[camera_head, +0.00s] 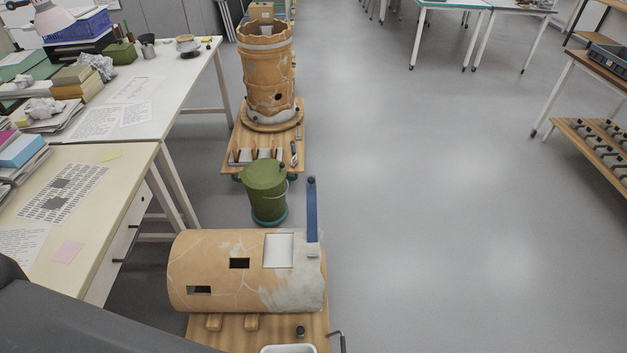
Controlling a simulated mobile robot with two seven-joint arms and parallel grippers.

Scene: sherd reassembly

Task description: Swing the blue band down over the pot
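The blue band (312,208) is a narrow strip standing raised at the far side of the pot's right end. It has a dark knob at its top, and its lower end meets a small pale grey piece at the pot's edge. The pot (215,265) is a large orange-brown cracked cylinder lying on its side, with pale grey filled areas at its right end. It has two dark rectangular openings and a white square patch. Neither gripper shows; only a dark grey part of my own arm enters at the lower left.
The pot lies over a wooden board (228,335) with wooden blocks, a white tray (288,349) and a metal crank handle (338,337). A green bin (266,195) stands behind, before a cart carrying another jar (266,65). Cluttered desks (130,165) line the left.

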